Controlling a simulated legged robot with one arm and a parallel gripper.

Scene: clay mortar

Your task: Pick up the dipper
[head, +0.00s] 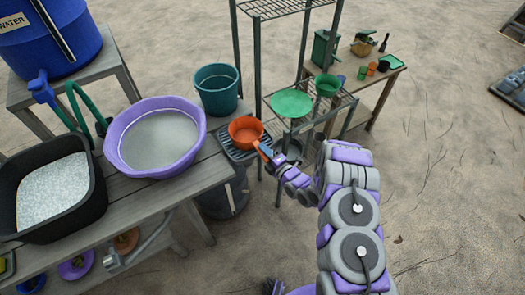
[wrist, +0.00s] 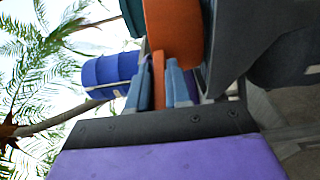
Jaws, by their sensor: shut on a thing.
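The orange dipper (head: 246,131) has a round cup and a short handle that points down and right in the head view. Its cup is over the dark slatted rack at the table's right end; I cannot tell whether it touches the rack. My gripper (head: 268,155) is shut on the dipper's handle. In the wrist view the blue fingers of my gripper (wrist: 160,85) close on both sides of the orange handle, and the dipper's cup (wrist: 174,30) shows just beyond them. The inside of the cup looks empty in the head view.
A purple basin (head: 113,145) of grey material and a black tub (head: 12,205) of white granules stand left on the table. A teal bucket (head: 216,83) stands just behind the dipper. A metal shelf (head: 262,60) with green dishes is behind my arm. Open sandy ground lies right.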

